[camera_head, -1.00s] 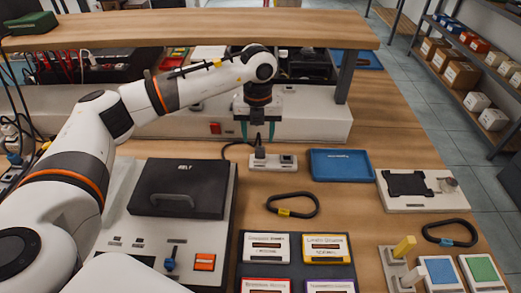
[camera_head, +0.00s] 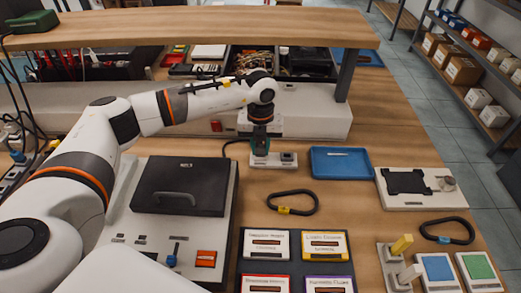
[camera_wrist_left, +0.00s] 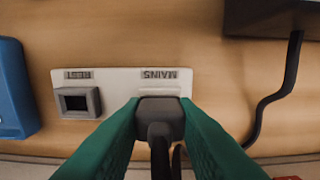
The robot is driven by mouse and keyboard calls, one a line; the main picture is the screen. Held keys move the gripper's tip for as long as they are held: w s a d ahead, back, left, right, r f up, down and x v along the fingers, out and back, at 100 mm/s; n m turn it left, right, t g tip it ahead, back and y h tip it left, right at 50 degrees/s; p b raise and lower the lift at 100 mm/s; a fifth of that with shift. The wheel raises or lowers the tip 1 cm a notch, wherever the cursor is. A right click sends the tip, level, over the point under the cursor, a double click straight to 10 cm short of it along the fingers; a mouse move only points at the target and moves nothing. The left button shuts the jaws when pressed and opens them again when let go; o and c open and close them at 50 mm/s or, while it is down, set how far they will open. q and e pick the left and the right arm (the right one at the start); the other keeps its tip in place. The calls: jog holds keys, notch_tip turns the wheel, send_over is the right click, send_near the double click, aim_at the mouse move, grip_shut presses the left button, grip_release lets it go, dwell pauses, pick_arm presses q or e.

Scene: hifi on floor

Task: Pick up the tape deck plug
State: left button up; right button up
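The tape deck plug (camera_wrist_left: 160,122) is a dark grey block with a black cable, upright at the MAINS end of a white socket strip (camera_head: 272,161). In the left wrist view, the strip (camera_wrist_left: 75,82) also has an empty-looking square socket marked REST (camera_wrist_left: 78,102). My left gripper (camera_head: 261,150) points down over the strip. Its green fingers (camera_wrist_left: 160,105) lie against both sides of the plug, with no clear gap. In the head view the fingers mostly hide the plug. The plug appears still seated. My right gripper is not in view.
A blue tray (camera_head: 341,163) lies right of the strip. A black cable loop (camera_head: 292,203) lies in front. The tape deck (camera_head: 178,186) with its dark lid stands front left. A wooden shelf (camera_head: 190,30) spans above, behind my gripper, on a grey post (camera_head: 345,75).

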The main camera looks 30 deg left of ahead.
pick_arm(q)
jog(key=shift+c, duration=0.8)
jog(key=shift+r, duration=0.15)
